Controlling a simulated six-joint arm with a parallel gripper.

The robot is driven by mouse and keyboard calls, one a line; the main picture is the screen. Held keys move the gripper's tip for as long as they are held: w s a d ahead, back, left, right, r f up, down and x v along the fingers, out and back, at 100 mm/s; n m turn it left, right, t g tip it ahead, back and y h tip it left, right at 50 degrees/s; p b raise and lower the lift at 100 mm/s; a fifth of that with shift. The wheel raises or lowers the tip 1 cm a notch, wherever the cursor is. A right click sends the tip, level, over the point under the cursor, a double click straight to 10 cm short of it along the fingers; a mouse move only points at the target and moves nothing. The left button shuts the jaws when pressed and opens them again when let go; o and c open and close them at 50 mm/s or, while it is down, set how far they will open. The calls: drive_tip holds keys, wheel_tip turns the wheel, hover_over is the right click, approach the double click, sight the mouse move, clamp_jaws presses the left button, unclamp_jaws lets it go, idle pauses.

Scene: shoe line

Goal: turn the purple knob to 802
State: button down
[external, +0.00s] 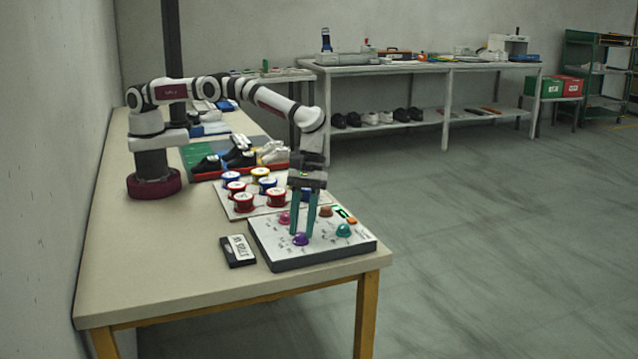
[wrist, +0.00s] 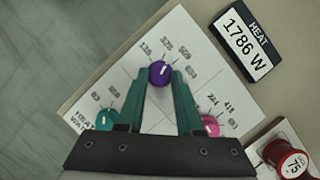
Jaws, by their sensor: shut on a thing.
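The purple knob (external: 300,240) sits at the front of a white-topped control panel (external: 320,255). It also shows in the wrist view (wrist: 160,74) between the teal fingertips. My gripper (external: 302,233) points down and is shut on the purple knob, one finger on each side. Small printed numbers stand around the knob in the wrist view; most are too small to read surely. A pale mark shows on the knob's top, but I cannot tell exactly which number it faces.
A pink knob (wrist: 210,126) and a teal knob (wrist: 106,119) flank the fingers; a brown knob (external: 326,211) stands farther back. A black box (wrist: 248,38) beside the panel reads "HEAT 1786 W". Red, yellow and blue-ringed pots (external: 244,202) stand behind the panel.

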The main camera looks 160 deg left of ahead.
drive_tip(key=c, duration=0.6)
unclamp_jaws()
drive_tip(key=shift+o, duration=0.2)
drive_tip(key=v, duration=1.5)
drive_tip(key=shift+r, duration=0.4)
